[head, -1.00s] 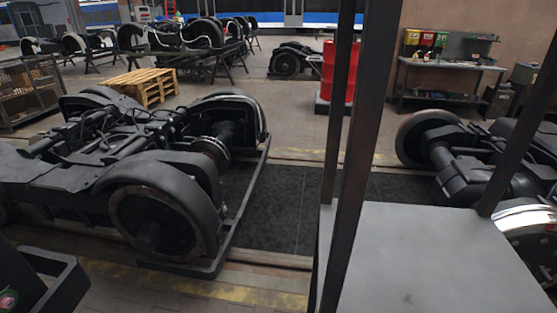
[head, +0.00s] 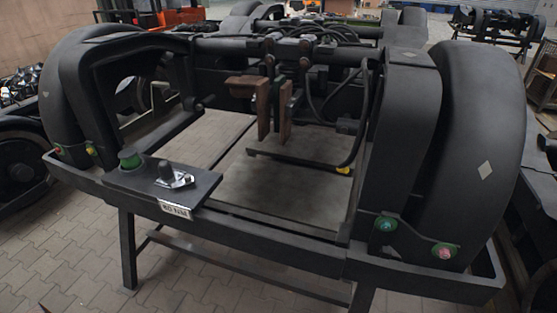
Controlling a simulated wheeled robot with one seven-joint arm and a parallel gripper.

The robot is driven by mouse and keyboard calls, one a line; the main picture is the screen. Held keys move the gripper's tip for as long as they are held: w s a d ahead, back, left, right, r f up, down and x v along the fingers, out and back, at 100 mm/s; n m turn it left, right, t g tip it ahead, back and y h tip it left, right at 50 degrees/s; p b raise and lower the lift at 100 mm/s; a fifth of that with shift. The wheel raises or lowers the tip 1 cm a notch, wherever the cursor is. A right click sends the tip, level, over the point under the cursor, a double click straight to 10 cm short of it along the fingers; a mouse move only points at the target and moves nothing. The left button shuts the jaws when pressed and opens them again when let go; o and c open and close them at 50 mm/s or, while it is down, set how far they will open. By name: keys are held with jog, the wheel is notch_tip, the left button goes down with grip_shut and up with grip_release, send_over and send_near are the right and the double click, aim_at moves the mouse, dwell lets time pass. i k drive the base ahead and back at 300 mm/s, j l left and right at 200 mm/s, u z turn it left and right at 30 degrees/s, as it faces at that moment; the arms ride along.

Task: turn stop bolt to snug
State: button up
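A dark bogie frame (head: 270,238) on a stand fills the head view. A small dark plate (head: 188,186) sits on its front beam, left of the middle. On the plate are a green-ringed dark knob (head: 130,158), a dark upright stud (head: 165,169) and a silver metal piece (head: 181,181) beside the stud. A white label (head: 175,210) on the plate's front edge seems to read "60 NM". Coloured bolt heads show at the right end, one teal (head: 386,224) and one pink (head: 444,252). I cannot tell for certain which is the stop bolt. My gripper is not in view.
Brown brake pads (head: 276,110) and black hoses hang in the frame's middle. A large wheel cover (head: 480,150) rises at the right. Stand legs (head: 128,248) reach the floor. Paved floor (head: 60,260) is clear at the front left. Other bogies stand left and right.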

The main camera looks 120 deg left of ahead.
aim_at(188, 180)
jog(key=u, duration=2)
